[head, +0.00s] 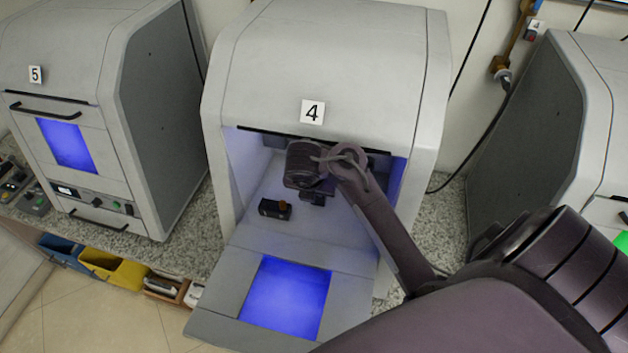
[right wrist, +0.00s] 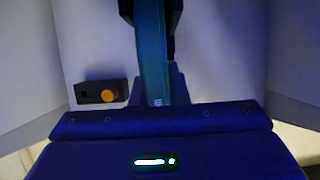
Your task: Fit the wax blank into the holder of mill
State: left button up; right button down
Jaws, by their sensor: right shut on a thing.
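The mill (head: 330,65) marked 4 stands in the middle of the head view with its front door folded down. My right arm reaches into its lit chamber. In the right wrist view my right gripper (right wrist: 158,88) is shut on a teal slab, the wax blank (right wrist: 151,45), seen edge-on and upright. Dark parts, apparently the holder (right wrist: 174,18), flank the blank's far end. I cannot tell whether the blank touches them or how deep it sits. In the head view my wrist hides the blank and most of the holder. My left gripper is out of view.
A small black box with an orange knob (head: 274,209) is on the chamber floor, left of my gripper. The lowered door (head: 225,310) has a blue window. Mill 5 (head: 75,75) stands left, another machine (head: 545,130) right. Yellow and blue bins sit below left.

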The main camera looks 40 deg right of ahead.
jog(key=shift+w+d, duration=0.1)
jog(key=shift+d, duration=0.05)
jog(key=shift+s+a, duration=0.2)
jog(key=shift+a, duration=0.05)
dwell(0.3)
jog(key=shift+s+a+r, duration=0.3)
jog(key=shift+s+a, duration=0.15)
jog(key=shift+a, duration=0.1)
jog(key=shift+w+d+f, duration=0.25)
jog(key=shift+w+d, duration=0.45)
jog(key=shift+d, duration=0.15)
dwell(1.4)
jog(key=c, duration=1.3)
grip_release()
jog(key=shift+r, duration=0.15)
